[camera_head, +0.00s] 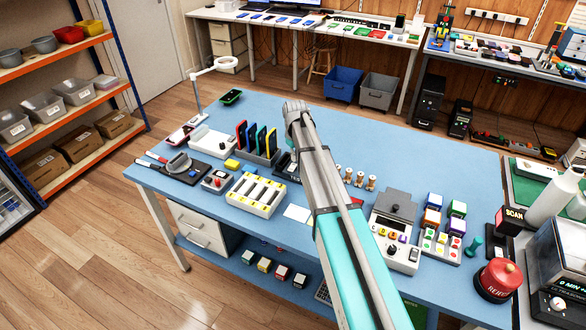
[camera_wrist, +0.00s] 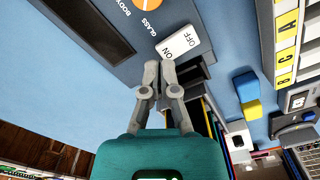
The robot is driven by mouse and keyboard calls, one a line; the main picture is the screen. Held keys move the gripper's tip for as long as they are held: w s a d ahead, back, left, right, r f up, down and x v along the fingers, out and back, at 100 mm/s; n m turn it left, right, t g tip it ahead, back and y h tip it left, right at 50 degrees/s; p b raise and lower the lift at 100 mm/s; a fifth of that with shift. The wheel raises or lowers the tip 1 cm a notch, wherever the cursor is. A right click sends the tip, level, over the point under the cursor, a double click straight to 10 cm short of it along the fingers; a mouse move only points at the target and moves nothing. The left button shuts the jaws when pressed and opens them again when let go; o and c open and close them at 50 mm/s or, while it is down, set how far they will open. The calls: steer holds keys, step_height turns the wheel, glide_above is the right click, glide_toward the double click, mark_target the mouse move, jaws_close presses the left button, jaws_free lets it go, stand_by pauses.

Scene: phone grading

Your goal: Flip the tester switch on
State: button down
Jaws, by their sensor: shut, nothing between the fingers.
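The tester is a dark grey box (camera_wrist: 125,58) at the top of the wrist view, with the printed words BODY and GLASS and an orange round mark. Its white rocker switch (camera_wrist: 178,42) is marked OFF and ON, with the ON end nearer my fingers. I cannot tell which end is pressed down. My gripper (camera_wrist: 160,67) is shut and empty, its tips just below the ON end; contact is unclear. In the head view my arm hides most of the tester, and the fingers cannot be made out.
A rack of coloured phones (camera_head: 257,147) stands close left of my arm. A white tray with slots (camera_head: 256,195) sits in front of it. A grey-lidded device (camera_head: 393,211) and coloured cubes (camera_head: 432,217) are on the right. The back of the blue table (camera_head: 400,147) is clear.

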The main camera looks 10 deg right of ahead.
mark_target(295, 164)
steer(key=shift+f+b, duration=0.85)
steer(key=shift+f, duration=0.05)
stand_by(0.8)
steer(key=shift+r, duration=0.15)
steer(key=shift+r+p, duration=3.4)
steer(key=shift+p, duration=0.2)
steer(key=s+m, duration=0.4)
steer(key=s, duration=2.5)
steer(key=shift+d+m, duration=0.2)
steer(key=shift+m, duration=0.2)
